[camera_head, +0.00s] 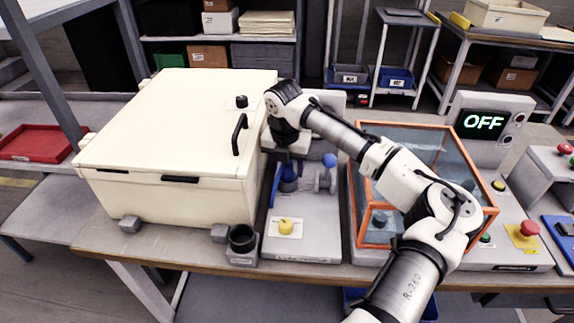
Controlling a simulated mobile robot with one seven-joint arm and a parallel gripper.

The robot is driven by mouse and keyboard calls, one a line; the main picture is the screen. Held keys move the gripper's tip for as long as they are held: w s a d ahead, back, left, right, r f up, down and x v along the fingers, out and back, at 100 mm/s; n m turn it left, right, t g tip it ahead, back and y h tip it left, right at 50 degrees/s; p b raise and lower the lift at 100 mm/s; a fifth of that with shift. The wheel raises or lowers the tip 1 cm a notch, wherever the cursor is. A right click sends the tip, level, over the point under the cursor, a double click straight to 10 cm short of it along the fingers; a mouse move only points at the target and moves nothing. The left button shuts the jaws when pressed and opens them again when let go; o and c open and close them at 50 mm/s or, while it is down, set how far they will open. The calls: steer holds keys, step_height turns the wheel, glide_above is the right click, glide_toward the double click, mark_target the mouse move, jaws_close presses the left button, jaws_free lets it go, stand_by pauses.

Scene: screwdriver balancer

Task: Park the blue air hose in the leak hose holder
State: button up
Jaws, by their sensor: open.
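My arm reaches in from the lower right. My gripper (287,163) points down over the grey panel and is open. The blue air hose (288,183) shows as a blue piece just below the gripper, standing on the grey panel; a thin blue line runs down its left side. The fingers are small and partly hidden, so I cannot tell whether they touch it. A grey fitting with a blue knob (330,160) stands just right of it. A black round cup (242,237) on a grey block sits at the table's front; I cannot tell which part is the leak hose holder.
A large cream box (180,140) with a black handle fills the left of the table. A yellow knob (285,227) is at the panel's front. An orange-framed clear case (362,190) stands close on the right, beside a display reading OFF (483,122).

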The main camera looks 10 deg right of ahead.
steer(key=shift+r, duration=0.15)
step_height(320, 180, up, 14)
steer(key=s+b, duration=0.1)
steer(key=b, duration=0.1)
steer(key=shift+s+a+f, duration=0.25)
steer(key=shift+a, duration=0.15)
